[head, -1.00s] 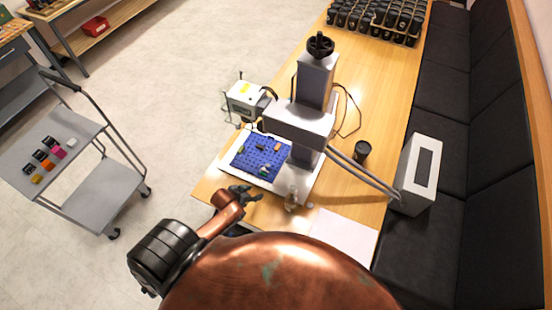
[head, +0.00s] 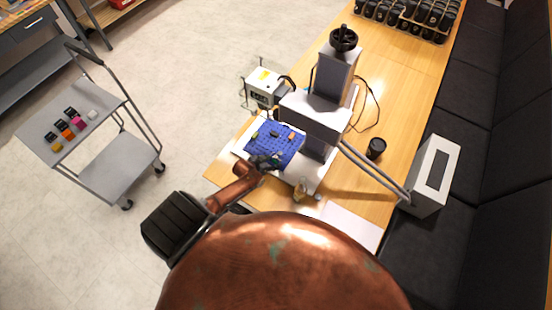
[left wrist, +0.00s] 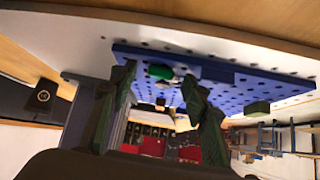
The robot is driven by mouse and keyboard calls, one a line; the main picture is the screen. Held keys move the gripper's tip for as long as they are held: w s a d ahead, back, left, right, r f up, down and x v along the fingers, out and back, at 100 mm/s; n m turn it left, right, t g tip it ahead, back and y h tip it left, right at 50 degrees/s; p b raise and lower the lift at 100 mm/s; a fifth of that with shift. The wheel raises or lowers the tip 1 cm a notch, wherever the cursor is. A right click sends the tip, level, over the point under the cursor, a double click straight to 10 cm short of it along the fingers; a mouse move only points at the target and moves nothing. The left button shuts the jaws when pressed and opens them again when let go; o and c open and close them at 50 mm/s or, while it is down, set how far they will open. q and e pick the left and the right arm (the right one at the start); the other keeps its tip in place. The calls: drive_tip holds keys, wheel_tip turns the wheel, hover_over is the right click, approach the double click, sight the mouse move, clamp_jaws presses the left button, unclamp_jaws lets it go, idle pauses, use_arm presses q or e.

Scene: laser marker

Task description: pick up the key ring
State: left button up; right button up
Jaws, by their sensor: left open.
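The key ring seems to be the small green piece (left wrist: 159,72) with a pale metallic part beside it in the left wrist view. It lies on the blue perforated plate (left wrist: 225,72), which also shows in the head view (head: 270,146). My left gripper (head: 268,161) is over the near edge of the plate and mostly covers the key ring in the head view. In the left wrist view the left gripper (left wrist: 158,78) is open, with the green piece between its fingertips in the picture. Contact cannot be told. My right gripper is not in view.
The grey marker machine (head: 322,112) stands just right of the plate. Small pieces, including an orange one (head: 291,137), lie on the plate. A small bottle (head: 300,189) stands close to my gripper's right. A black cup (head: 376,148) and white box (head: 432,174) are further right.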

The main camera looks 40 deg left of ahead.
use_arm(q)
drive_tip(key=shift+w+f, duration=0.1)
drive_tip(key=shift+c, duration=0.5)
clamp_jaws()
